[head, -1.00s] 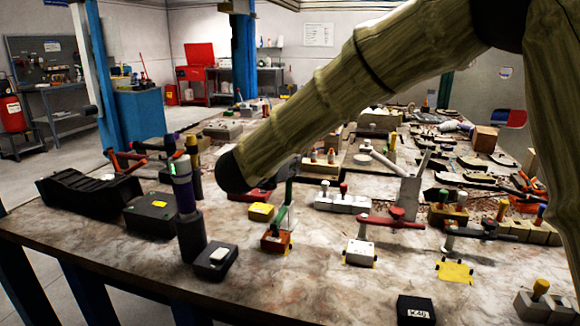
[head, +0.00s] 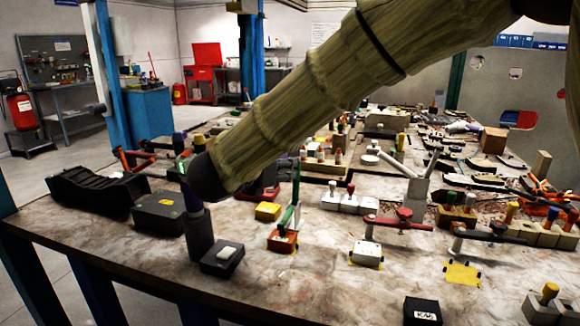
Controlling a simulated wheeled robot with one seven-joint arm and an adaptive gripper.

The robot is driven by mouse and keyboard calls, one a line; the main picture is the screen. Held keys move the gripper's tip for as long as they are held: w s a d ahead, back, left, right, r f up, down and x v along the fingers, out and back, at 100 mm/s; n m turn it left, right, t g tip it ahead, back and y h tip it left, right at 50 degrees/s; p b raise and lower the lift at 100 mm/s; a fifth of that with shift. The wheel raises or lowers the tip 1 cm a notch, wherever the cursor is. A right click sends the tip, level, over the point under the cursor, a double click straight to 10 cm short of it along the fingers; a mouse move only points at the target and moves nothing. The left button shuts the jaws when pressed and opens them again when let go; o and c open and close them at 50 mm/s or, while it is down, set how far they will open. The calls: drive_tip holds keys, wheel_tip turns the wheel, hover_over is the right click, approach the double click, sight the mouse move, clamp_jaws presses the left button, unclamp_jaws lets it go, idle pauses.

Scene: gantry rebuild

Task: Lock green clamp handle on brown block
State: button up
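The green clamp handle (head: 295,190) stands raised, close to upright, on the small orange-brown block (head: 282,241) near the middle of the table. A light post (head: 297,216) shows beside it. My thick ribbed arm reaches from the upper right, and its dark rounded joint is to the left of the green clamp. My gripper cannot be seen; whatever is beyond that joint is hidden or out of frame.
A tall dark post (head: 199,232) with a purple top stands just under my arm's joint, by a black box (head: 222,259). A red-handled clamp (head: 400,222) stands right of the green one. A yellow block (head: 268,211) lies behind. The front tabletop (head: 300,290) is mostly bare.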

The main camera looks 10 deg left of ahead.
drive_tip(key=shift+v, duration=1.75)
